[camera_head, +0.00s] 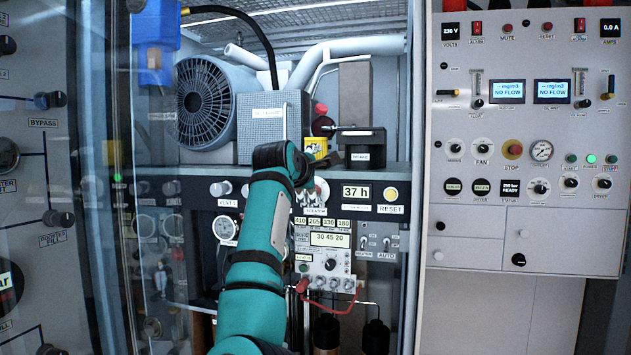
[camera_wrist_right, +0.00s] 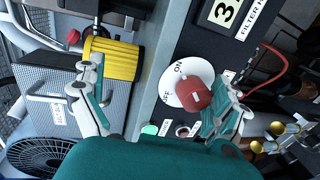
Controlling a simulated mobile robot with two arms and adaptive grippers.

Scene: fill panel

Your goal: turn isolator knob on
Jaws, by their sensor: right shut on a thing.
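The isolator knob is a red handle (camera_wrist_right: 192,98) on a round white plate (camera_wrist_right: 178,82) marked ON and OFF in the right wrist view. Which mark the handle points to I cannot tell. In the head view the white plate (camera_head: 321,190) shows just right of my gripper, above the isolator label. My right gripper (camera_wrist_right: 165,90) is at the knob, with one finger against the red handle and the other over the shelf side. It is shut on the knob, though the fingers look far apart. In the head view the right gripper (camera_head: 303,172) is partly hidden by my teal arm. My left gripper is not in view.
A shelf edge (camera_wrist_right: 150,80) runs beside the knob, with a yellow canister (camera_wrist_right: 112,60) close to one finger. A 37 h display (camera_head: 356,192) and a yellow reset button (camera_head: 390,194) sit right of the knob. A glass door (camera_head: 105,180) stands open at left.

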